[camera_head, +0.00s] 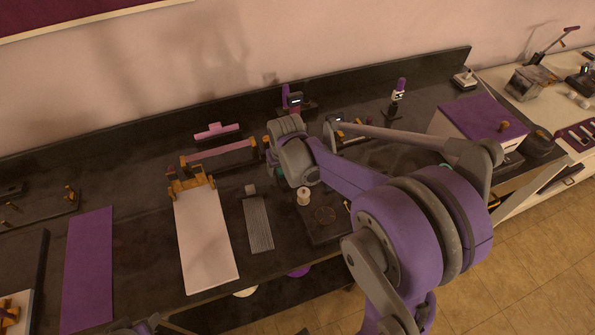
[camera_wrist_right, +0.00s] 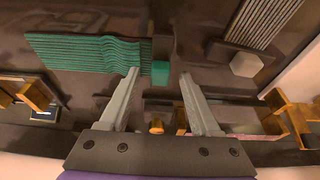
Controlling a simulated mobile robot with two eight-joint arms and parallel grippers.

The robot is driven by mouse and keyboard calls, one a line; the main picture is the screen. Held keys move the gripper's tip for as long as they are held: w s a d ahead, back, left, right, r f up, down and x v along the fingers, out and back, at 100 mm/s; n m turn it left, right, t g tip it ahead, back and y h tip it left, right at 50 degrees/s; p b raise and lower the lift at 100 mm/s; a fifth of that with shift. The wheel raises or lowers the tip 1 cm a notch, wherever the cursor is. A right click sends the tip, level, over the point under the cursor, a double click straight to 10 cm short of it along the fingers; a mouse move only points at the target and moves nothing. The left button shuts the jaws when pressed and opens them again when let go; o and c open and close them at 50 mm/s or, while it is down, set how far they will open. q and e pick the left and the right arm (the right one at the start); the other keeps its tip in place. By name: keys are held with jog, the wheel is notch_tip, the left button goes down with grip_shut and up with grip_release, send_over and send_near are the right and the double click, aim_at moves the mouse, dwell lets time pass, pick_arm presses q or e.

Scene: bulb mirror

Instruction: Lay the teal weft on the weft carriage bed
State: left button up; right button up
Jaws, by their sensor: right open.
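In the right wrist view the teal weft (camera_wrist_right: 85,52) is a ribbed, wavy strip lying on a dark surface, with a small teal block (camera_wrist_right: 160,72) at its right end. My right gripper (camera_wrist_right: 159,78) is open, one fingertip on each side of the block; I cannot tell whether either touches it. In the head view my right arm hides most of this area, and the weft cannot be made out. I cannot single out the weft carriage bed with certainty. Only a small part of my left arm shows at the bottom edge of the head view; its jaws are unclear.
A grey ribbed strip (camera_head: 258,225) with a grey block lies left of a dark plate holding a white spool (camera_head: 303,196). Further left are a pale panel (camera_head: 207,245) with a wooden frame and a purple mat (camera_head: 88,265). A purple-topped box (camera_head: 484,116) stands right.

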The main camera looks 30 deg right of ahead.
jog(key=shift+c, duration=0.3)
grip_shut()
